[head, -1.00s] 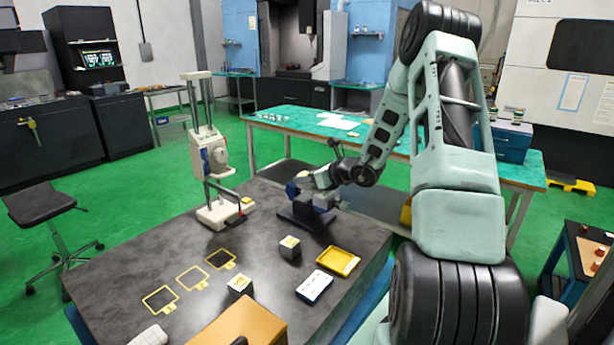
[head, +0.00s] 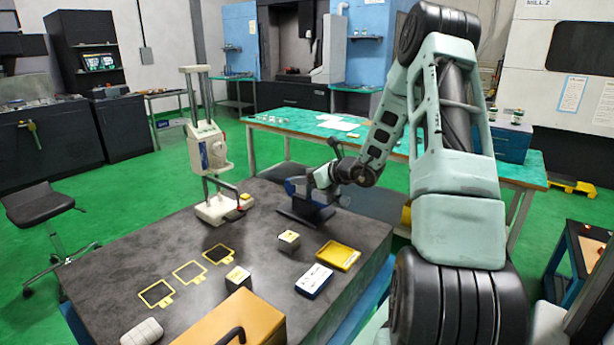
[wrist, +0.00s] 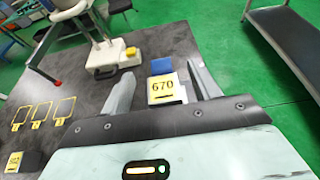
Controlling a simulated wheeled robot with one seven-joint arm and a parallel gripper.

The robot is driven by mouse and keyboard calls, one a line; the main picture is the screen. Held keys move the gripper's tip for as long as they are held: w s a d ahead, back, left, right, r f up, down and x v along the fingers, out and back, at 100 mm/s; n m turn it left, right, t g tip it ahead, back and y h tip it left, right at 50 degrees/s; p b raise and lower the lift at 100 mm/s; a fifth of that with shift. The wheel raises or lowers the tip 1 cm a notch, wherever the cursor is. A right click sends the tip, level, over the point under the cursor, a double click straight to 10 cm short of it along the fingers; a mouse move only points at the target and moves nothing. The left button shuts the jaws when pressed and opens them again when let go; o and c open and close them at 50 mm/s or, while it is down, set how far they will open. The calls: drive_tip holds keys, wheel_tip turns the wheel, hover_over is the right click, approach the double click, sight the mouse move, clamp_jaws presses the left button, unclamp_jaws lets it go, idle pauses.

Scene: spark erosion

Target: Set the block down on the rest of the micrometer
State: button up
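A white block with a yellow label reading 670 (wrist: 166,88) lies between the fingers of my gripper (wrist: 162,72) in the wrist view. A gap shows between the block and each finger, so my gripper looks open around it. A blue part (wrist: 162,66) shows just beyond the block. In the head view my gripper (head: 318,180) is over a dark fixture with a blue part (head: 305,210), which I take to be the micrometer. The gripper hides the block there. What bears the block's underside is hidden.
A white column instrument (head: 210,155) stands left of the fixture. Two labelled blocks (head: 289,240) (head: 238,278), a yellow tray (head: 338,256), a blue-white box (head: 314,281) and an orange case (head: 230,322) lie in front. Outlined squares (head: 189,271) at left are empty.

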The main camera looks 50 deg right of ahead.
drive_tip(key=shift+s+a+f, duration=0.1)
drive_tip(key=shift+s+f, duration=0.15)
drive_tip(key=shift+f, duration=0.35)
drive_tip(key=shift+s+a+f, duration=0.1)
drive_tip(key=shift+s+f, duration=0.15)
drive_tip(key=shift+f, duration=0.35)
drive_tip(key=shift+s+d, duration=0.15)
drive_tip(key=shift+s, duration=0.05)
drive_tip(key=w+r+b+v, duration=0.1)
drive_tip(key=r+b+v, duration=0.1)
drive_tip(key=v, duration=1.5)
drive_tip(key=shift+r+b, duration=0.25)
drive_tip(key=shift+b, duration=0.25)
drive_tip(key=shift+d, duration=0.1)
